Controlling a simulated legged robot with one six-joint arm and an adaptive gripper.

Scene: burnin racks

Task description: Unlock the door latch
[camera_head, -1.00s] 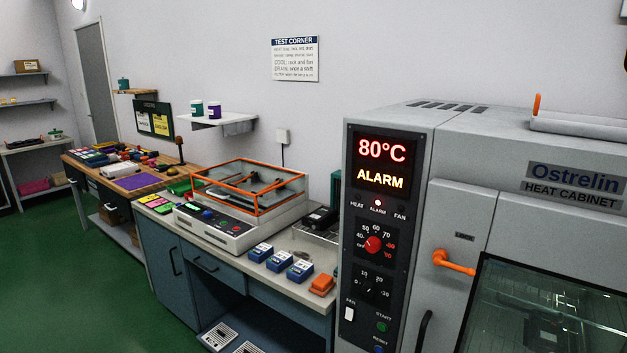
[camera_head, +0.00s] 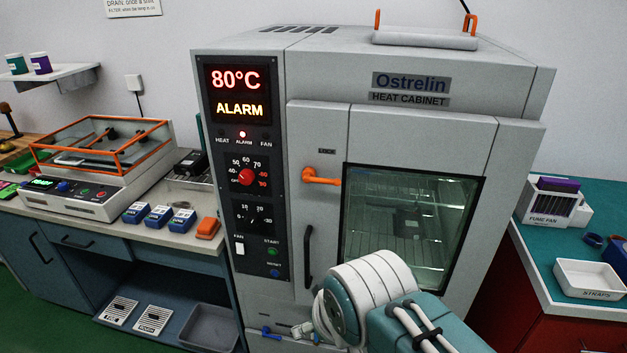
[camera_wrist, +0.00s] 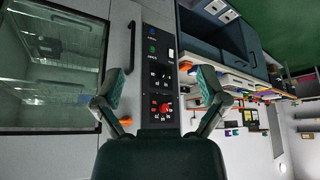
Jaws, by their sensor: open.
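The heat cabinet (camera_head: 420,138) stands ahead, its windowed door closed. The orange door latch (camera_head: 321,177) sits at the door's upper left, below a small LOCK label, its handle pointing sideways. A dark vertical door handle (camera_head: 308,258) is below it. The cabinet panel reads 80°C and ALARM. In the wrist view the picture is turned; my gripper (camera_wrist: 160,82) is open and empty, its two fingers spread before the control panel (camera_wrist: 158,75). The latch (camera_wrist: 125,121) shows partly behind the left finger, apart from it as far as I can tell. In the head view my arm is low, and the fingers are hidden.
Blue boxes (camera_head: 159,215) and an orange block (camera_head: 208,228) lie on the left bench, beside an orange-framed machine (camera_head: 103,143). A white tray (camera_head: 590,281) and a fume fan box (camera_head: 551,203) are on the right bench. The cabinet top carries an orange-ended handle (camera_head: 425,40).

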